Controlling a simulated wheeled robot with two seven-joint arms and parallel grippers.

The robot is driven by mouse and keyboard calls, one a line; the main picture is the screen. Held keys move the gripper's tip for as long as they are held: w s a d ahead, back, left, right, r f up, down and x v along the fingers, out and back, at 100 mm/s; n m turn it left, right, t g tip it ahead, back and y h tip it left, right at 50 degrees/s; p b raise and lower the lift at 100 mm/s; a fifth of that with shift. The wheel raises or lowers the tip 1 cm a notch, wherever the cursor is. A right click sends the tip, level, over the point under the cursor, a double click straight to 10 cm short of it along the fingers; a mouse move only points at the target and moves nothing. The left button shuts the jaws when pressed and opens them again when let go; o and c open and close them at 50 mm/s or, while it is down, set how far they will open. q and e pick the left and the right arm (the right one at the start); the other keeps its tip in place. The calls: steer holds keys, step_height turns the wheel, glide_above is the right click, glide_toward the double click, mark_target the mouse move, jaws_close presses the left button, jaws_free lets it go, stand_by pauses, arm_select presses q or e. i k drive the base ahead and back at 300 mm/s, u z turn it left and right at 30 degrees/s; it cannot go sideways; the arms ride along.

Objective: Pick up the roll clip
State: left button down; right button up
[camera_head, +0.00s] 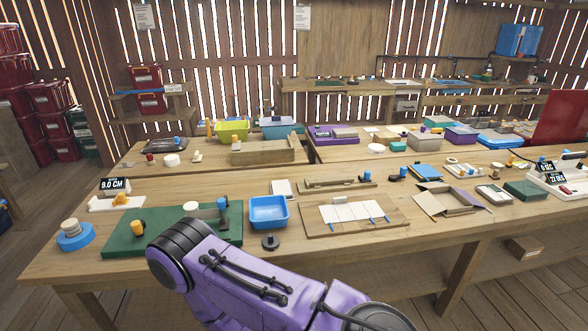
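I cannot tell for sure which small part is the roll clip. At the left table edge, a blue ring-shaped piece (75,238) has a pale roll on it. On the green mat (180,243) stand an orange cylinder (138,228), a white round piece (191,208) and a grey part with a blue upright piece (222,206). A dark disc with a knob (270,242) lies below the blue tray. A purple arm link of mine crosses the bottom centre and covers the mat's lower edge. Neither gripper shows.
A blue open tray (268,211) stands beside the mat. A wooden board with white panels (350,217) and an open cardboard box (450,201) lie to the right. A display reading 9.0 CM (113,184) stands at left. Bare tabletop shows around the tray.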

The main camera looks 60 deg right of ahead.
mark_target(270, 241)
steer(key=z, duration=1.65)
